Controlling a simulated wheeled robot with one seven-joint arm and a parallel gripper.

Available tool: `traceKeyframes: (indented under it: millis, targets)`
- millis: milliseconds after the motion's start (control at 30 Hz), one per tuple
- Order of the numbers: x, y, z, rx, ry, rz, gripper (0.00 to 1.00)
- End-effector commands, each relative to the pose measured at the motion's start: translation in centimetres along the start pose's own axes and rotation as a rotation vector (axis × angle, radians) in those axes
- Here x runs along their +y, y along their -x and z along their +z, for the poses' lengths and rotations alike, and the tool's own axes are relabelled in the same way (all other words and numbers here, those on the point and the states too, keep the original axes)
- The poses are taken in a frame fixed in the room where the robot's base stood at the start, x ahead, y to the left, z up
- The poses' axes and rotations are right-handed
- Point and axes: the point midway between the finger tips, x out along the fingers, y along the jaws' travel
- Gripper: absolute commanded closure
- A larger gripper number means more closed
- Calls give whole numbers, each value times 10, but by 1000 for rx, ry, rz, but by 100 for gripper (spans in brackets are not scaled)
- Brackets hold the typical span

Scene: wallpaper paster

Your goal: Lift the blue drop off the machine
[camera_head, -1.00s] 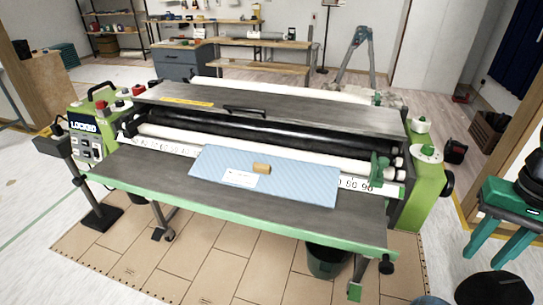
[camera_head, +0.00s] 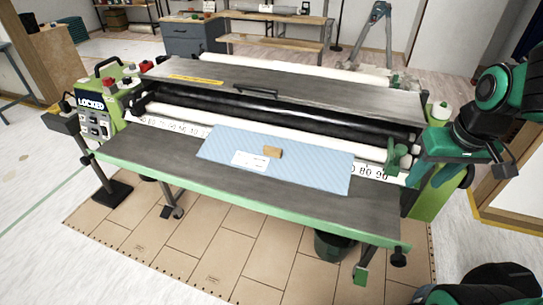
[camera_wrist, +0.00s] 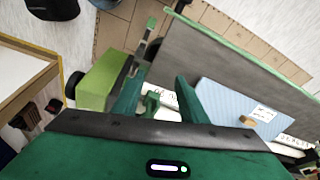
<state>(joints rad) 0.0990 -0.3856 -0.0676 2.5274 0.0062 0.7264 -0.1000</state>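The blue drop (camera_head: 310,168) is a flat, light-blue striped sheet. It lies on the front table of the machine (camera_head: 150,150), its back edge near the white roller. A white label (camera_head: 250,161) and a small brown block (camera_head: 272,152) are on it. The drop also shows in the wrist view at right (camera_wrist: 228,105). My gripper (camera_wrist: 158,97) is open, with its two teal fingers apart and nothing held between them. In the head view my arm is at the right, over the machine's right end, to the right of the drop and apart from it.
The control box (camera_head: 95,112) at left reads LOCKED. A green clamp-like part (camera_head: 396,154) stands near the rollers' right end. A dark bin (camera_head: 332,245) is under the table. Bare table lies on both sides of the drop.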

Motion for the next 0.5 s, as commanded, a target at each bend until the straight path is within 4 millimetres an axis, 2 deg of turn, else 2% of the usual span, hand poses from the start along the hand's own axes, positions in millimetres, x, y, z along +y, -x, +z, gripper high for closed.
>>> traceKeyframes:
  millis: [33,100,200,500]
  targets:
    - [-28,-11,-22,37,123,-36,61]
    - [-61,-24,-43,82,269,-90,61]
    - [-99,-44,-61,124,452,-171,61]
    - [-186,-101,-90,293,896,-456,61]
